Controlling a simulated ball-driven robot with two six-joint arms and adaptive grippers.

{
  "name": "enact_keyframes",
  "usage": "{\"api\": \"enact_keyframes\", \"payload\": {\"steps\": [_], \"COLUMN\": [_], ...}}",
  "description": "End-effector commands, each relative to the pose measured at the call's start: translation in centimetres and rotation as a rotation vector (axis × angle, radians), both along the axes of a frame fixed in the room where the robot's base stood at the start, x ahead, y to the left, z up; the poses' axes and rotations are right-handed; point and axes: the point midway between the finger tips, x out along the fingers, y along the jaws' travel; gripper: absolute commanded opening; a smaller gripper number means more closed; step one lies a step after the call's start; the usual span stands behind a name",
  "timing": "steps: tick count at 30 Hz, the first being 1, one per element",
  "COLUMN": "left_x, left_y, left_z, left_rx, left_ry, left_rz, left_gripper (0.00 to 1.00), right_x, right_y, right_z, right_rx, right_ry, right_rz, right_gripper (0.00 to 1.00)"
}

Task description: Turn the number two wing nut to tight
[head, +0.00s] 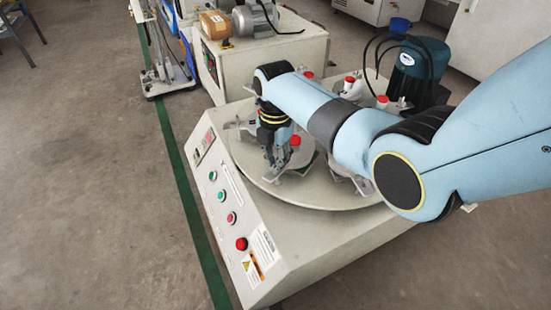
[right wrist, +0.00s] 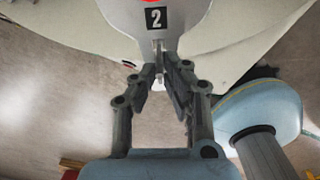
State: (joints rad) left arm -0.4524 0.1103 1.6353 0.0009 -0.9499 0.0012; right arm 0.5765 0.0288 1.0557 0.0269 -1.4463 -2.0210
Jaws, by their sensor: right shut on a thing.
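The number two station shows in the right wrist view as a pale bracket with a black "2" label (right wrist: 153,18). The wing nut (right wrist: 159,62) is a small grey metal piece just below that label, partly hidden between the fingers. My right gripper (right wrist: 163,80) is shut on the wing nut, one finger on each side. In the head view my right gripper (head: 276,165) points down at the left side of the round turntable (head: 262,176), and the wing nut cannot be made out there. My left gripper is not in view.
The turntable sits on a pale machine (head: 300,240) with a sloped button panel (head: 222,195). Other red-capped stations (head: 350,84) stand around the turntable. A teal motor (head: 420,65) stands behind. Open floor (head: 90,200) lies left of the machine.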

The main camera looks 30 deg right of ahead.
Motion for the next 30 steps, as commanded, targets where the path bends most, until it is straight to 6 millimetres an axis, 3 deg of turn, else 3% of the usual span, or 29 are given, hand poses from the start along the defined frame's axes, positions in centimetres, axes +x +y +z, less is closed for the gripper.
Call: {"api": "enact_keyframes", "payload": {"steps": [15, 30], "left_x": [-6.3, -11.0], "left_y": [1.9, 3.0], "left_z": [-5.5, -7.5], "left_rx": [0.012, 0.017], "left_ry": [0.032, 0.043], "left_rz": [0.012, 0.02], "left_gripper": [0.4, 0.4], "right_x": [0.3, 0.7], "right_y": [0.1, 0.0], "right_z": [0.4, 0.1], "right_rx": [0.0, 0.0], "right_ry": [0.0, 0.0], "right_rz": [-0.371, -0.847], "right_gripper": [0.0, 0.0]}}
